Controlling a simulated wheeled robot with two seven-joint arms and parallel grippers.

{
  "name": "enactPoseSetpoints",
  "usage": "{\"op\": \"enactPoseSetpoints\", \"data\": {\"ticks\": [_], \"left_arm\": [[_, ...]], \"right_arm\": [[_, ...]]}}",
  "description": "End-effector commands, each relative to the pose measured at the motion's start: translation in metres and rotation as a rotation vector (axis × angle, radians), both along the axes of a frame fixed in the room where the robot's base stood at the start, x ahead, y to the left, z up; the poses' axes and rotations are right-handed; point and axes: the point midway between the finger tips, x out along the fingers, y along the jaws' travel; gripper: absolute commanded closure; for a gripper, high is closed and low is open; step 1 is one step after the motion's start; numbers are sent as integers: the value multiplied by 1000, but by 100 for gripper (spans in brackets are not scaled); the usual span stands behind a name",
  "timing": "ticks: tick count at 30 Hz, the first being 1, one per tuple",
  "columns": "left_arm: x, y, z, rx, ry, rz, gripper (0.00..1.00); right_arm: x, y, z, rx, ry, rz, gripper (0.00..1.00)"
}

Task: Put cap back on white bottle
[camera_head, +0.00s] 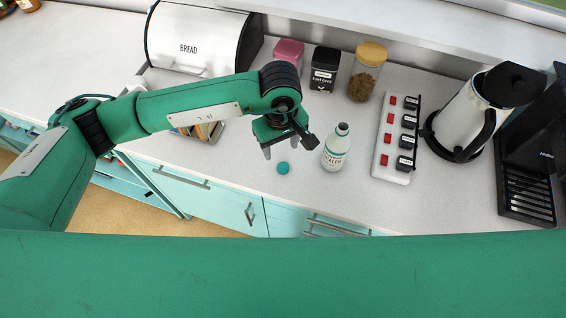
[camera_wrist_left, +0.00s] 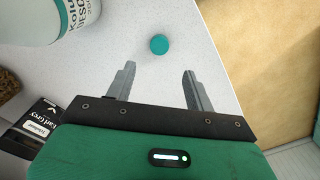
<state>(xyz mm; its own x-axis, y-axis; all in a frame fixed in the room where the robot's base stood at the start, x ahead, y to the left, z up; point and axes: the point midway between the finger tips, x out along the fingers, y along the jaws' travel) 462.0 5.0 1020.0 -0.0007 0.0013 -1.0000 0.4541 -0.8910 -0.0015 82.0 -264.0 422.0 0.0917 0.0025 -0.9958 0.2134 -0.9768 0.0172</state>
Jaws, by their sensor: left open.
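The white bottle (camera_head: 336,150) stands upright and uncapped on the counter, with a dark neck and a teal-lettered label. Its body also shows in the left wrist view (camera_wrist_left: 38,22), at the upper left. The teal cap (camera_head: 283,168) lies on the counter, left of the bottle and close to the front edge. In the left wrist view the cap (camera_wrist_left: 158,44) is beyond the fingertips, roughly between their lines. My left gripper (camera_head: 285,147) is open and empty, above the counter just behind the cap. It also shows in the left wrist view (camera_wrist_left: 158,70). My right gripper is not in view.
A power strip (camera_head: 396,140) with red switches lies right of the bottle, then a white kettle (camera_head: 470,115) and a coffee machine (camera_head: 530,150). A pink tin (camera_head: 289,52), a black tea tin (camera_head: 324,68) and a cork-lidded jar (camera_head: 366,72) stand behind. The bread box (camera_head: 195,40) is back left.

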Motion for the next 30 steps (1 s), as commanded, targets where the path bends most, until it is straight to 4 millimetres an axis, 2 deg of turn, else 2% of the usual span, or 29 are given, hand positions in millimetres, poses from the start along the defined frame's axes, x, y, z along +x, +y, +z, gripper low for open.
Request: {"op": "enactPoseSetpoints", "data": {"ticks": [1, 6, 16, 20, 24, 30], "left_arm": [[-1, 0, -6, 0, 4, 2, 46], [0, -1, -23, -1, 0, 0, 46], [0, -1, -26, -2, -1, 0, 46], [-2, -2, -31, 0, 4, 1, 46], [-6, -4, -46, 0, 4, 1, 46], [-6, -5, -71, -1, 2, 1, 46]], "right_arm": [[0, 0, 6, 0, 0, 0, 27], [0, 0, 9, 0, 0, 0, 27], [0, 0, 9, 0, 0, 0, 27], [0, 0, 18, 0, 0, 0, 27], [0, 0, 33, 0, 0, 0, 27], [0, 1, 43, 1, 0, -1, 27]]}}
